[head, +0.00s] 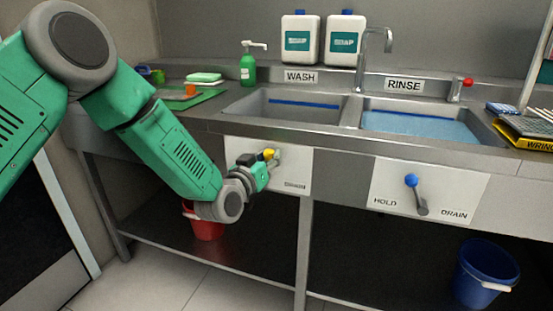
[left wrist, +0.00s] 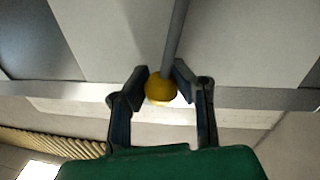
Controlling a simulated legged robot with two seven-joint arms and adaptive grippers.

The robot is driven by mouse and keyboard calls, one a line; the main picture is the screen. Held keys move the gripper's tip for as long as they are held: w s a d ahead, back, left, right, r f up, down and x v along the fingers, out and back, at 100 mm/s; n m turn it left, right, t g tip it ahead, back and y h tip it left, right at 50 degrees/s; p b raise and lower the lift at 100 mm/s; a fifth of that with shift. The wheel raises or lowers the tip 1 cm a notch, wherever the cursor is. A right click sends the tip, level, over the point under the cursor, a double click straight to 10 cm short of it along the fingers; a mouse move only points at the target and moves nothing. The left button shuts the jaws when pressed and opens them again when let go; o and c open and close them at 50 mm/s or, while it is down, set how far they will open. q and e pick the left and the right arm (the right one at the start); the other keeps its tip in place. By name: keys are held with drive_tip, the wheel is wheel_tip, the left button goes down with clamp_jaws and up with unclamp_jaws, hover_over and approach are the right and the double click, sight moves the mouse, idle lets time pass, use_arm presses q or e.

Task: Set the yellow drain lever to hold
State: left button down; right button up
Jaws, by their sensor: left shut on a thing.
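The yellow drain lever has a round yellow knob (head: 268,154) on a grey rod, on the white panel (head: 300,165) under the WASH basin. My left gripper (head: 265,163) is at this knob and hides much of the lever and the panel's left part. The left wrist view shows the yellow knob (left wrist: 160,88) between the two dark fingers of my left gripper (left wrist: 162,85), with the rod (left wrist: 175,35) running up from it. The left gripper is shut on the knob. My right gripper is not in view.
A blue-knobbed lever (head: 411,181) sits on the RINSE panel, marked HOLD and DRAIN. The RINSE basin (head: 420,125) holds bluish water. A red bucket (head: 207,229) and a blue bucket (head: 486,272) are below the counter. Soap jugs (head: 342,40) stand behind the sinks.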

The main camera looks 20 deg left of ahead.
sight(251, 150)
use_arm(q)
drive_tip(key=a+n, duration=0.3)
drive_tip(key=n, duration=0.1)
drive_tip(key=shift+t, duration=0.3)
drive_tip(key=a+n, duration=0.1)
drive_tip(key=a+n+b, duration=0.1)
drive_tip(key=n, duration=0.1)
drive_tip(key=shift+f+y, duration=0.35)
drive_tip(key=shift+y, duration=0.05)
drive_tip(key=shift+a+f+n+b, duration=0.3)
drive_tip(key=shift+a+n, duration=0.4)
drive_tip(key=shift+n, duration=0.6)
drive_tip(key=c, duration=1.3)
unclamp_jaws()
drive_tip(key=shift+o, duration=0.2)
drive_tip(key=shift+a+r, duration=0.1)
drive_tip(key=shift+a, duration=0.1)
